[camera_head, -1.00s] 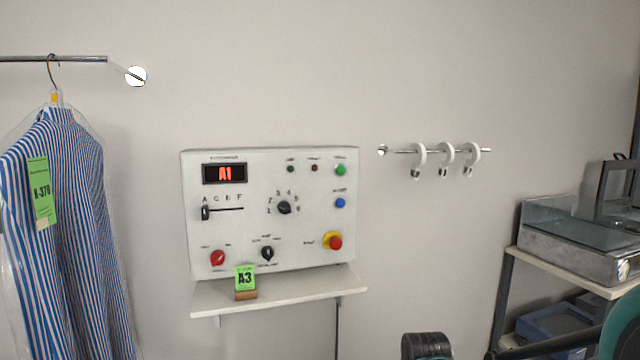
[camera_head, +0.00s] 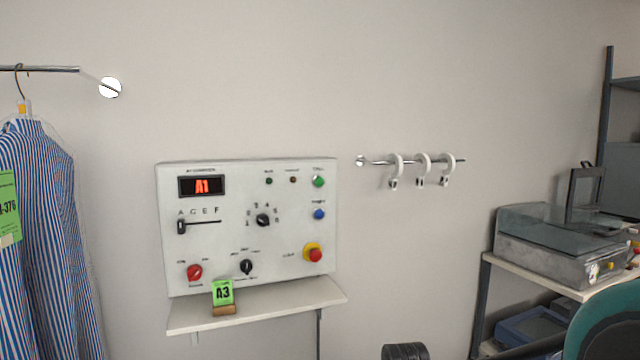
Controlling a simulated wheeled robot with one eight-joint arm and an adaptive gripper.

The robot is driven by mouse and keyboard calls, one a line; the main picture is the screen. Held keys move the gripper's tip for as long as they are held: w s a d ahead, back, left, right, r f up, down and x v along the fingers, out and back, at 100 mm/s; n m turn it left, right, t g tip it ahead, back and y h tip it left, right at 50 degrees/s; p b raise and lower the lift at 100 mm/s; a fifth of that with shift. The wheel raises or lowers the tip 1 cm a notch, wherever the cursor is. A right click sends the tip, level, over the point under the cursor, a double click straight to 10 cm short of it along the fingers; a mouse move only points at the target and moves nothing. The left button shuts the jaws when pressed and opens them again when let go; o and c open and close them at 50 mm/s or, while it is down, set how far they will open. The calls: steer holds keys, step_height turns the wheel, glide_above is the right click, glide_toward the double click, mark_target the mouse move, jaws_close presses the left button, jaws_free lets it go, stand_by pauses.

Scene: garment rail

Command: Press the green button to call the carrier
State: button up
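The control panel (camera_head: 215,240) is a white box on the wall, left of centre, standing on a small shelf. The green button (camera_head: 318,181) is at its upper right corner, above a blue button (camera_head: 318,214) and a red mushroom button on a yellow base (camera_head: 314,254). The display (camera_head: 201,186) reads A1 in red. Nothing touches the green button, and it is fully visible. My gripper cannot be made out in this view, so its distance from the button does not show.
A green A3 tag (camera_head: 222,292) stands on the shelf (camera_head: 270,309). A striped shirt (camera_head: 40,240) hangs at left. A short rail with white hooks (camera_head: 422,170) is right of the panel. A metal-and-glass device (camera_head: 560,250) sits on a rack at right. A dark ribbed object (camera_head: 405,352) shows at the bottom edge.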

jaws_close()
stand_by(1.1)
